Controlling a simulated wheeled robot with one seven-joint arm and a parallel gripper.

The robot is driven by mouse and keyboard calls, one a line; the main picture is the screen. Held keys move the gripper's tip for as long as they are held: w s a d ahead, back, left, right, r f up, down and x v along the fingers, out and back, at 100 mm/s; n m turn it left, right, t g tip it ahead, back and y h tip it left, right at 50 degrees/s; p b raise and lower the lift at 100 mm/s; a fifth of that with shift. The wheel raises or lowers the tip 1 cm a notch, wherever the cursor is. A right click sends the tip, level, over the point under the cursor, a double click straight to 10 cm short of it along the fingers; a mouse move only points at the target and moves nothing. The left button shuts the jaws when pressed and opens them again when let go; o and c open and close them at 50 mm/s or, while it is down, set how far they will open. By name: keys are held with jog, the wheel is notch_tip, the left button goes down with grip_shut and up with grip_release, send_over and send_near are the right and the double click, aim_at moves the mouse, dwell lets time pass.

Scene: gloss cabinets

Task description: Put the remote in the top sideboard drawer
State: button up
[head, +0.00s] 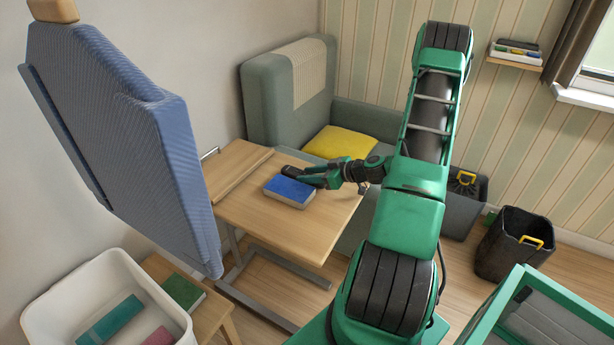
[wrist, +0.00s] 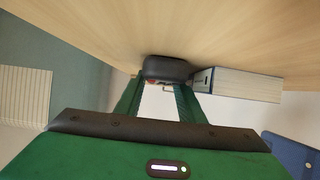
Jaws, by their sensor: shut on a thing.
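The dark remote (head: 290,171) is at the tip of my gripper (head: 308,179), over the light wooden side table (head: 250,212) beside a blue-covered book. In the wrist view the remote (wrist: 167,68) shows end-on, a dark rounded shape between the fingertips of my gripper (wrist: 162,86). The gripper is shut on it. The remote is at or very close to the tabletop; I cannot tell whether it touches. The fingers hide part of it. I see no sideboard or drawer that I can make out in either view.
The blue book (head: 290,191) lies right by the gripper; its page edges (wrist: 240,85) show in the wrist view. A grey sofa (head: 270,100) with a yellow cushion (head: 340,143) stands behind. A blue padded board (head: 130,130) and white bin (head: 105,300) are left.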

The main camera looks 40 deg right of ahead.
jog(key=shift+a, duration=0.1)
jog(key=o, duration=0.8)
